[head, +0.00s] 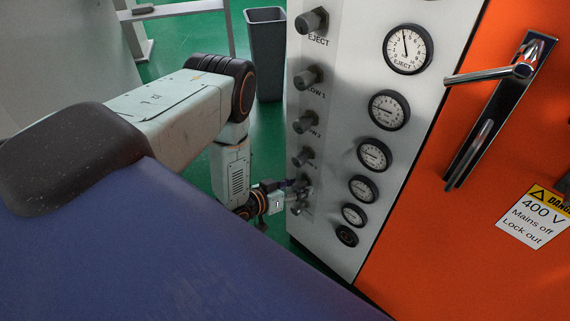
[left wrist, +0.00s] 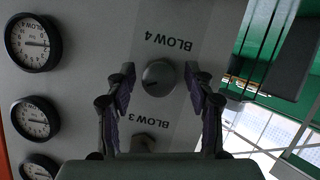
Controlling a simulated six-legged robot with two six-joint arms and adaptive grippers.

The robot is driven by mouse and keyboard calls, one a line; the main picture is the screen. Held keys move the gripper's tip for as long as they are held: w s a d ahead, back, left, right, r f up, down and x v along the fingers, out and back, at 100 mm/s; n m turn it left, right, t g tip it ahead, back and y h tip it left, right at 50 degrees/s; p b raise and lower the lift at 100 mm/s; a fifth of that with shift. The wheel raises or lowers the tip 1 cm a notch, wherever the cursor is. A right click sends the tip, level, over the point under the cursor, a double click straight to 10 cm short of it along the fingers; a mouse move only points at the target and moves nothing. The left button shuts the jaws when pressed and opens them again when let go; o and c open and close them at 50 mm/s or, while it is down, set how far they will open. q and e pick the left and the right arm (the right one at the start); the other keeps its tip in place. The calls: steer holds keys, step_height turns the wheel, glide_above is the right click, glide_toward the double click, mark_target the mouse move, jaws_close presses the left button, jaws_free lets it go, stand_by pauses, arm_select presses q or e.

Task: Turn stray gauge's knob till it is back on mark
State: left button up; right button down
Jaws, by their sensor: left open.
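A pale panel carries a column of dark knobs beside a column of round white gauges. In the left wrist view, upside down, the round BLOW 4 knob (left wrist: 158,78) lies between the fingers of my open left gripper (left wrist: 160,80), with gaps to both fingers visible. The BLOW 3 knob (left wrist: 150,144) is below it in that picture. A gauge (left wrist: 33,42) at the left has its needle pointing roughly right there. In the head view my left gripper (head: 294,196) is low at the knob column. The EJECT gauge (head: 408,49) needle points up.
An orange door with a metal handle (head: 488,105) and a 400 V warning sign (head: 534,216) is right of the panel. A dark bin (head: 266,50) stands on the green floor behind my left arm. Other knobs, such as the EJECT knob (head: 312,22), stick out above the gripper.

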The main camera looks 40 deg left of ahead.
arm_select(q)
steer(key=v, duration=1.1)
steer(key=shift+s, duration=0.2)
stand_by(2.1)
steer(key=s+d+f+n+g+y, duration=0.1)
steer(key=s+d+f+g, duration=0.15)
steer(key=s+g, duration=0.2)
steer(key=s+d+f+n+g+y, duration=0.1)
steer(key=s+d+f+g, duration=0.1)
steer(key=s+f+g, duration=0.3)
steer(key=s+d+r+m+g+y+p, duration=0.1)
steer(key=s+d+r+m+g+p, duration=0.1)
steer(key=s+d+r, duration=0.4)
steer(key=shift+s+r+g+p, duration=0.9)
steer(key=shift+s+r, duration=1.05)
steer(key=shift+s, duration=1.05)
